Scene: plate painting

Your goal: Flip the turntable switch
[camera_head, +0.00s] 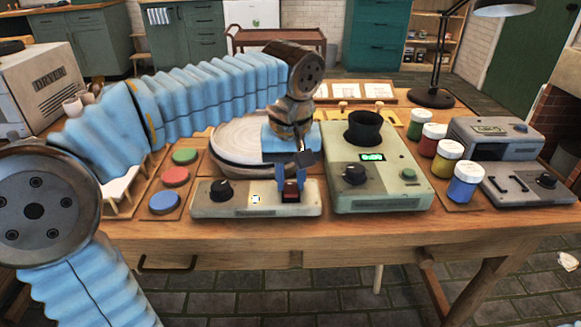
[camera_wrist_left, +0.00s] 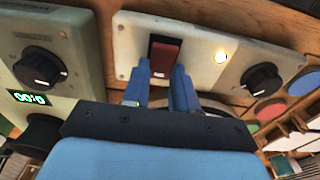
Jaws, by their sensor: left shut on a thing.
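The turntable (camera_head: 228,150) is a pale round disc at the middle of the table, partly hidden behind my left arm. In front of it is its cream control box (camera_head: 235,210), with a black knob (camera_head: 220,190), a small light (camera_head: 256,199) and a dark red switch (camera_head: 290,194). In the left wrist view the red switch (camera_wrist_left: 164,55) stands in a black frame, and the light (camera_wrist_left: 221,57) glows. My left gripper (camera_head: 289,186) points down at the switch. Its blue fingers (camera_wrist_left: 161,82) are shut on the switch, at its near end. My right gripper is out of view.
A greenish box (camera_head: 375,180) with a knob, lit display and black cup stands right of the control box. Paint jars (camera_head: 465,182) stand further right. Red, green and blue discs (camera_head: 164,202) lie on the left. A dryer (camera_head: 45,85) is at the far left.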

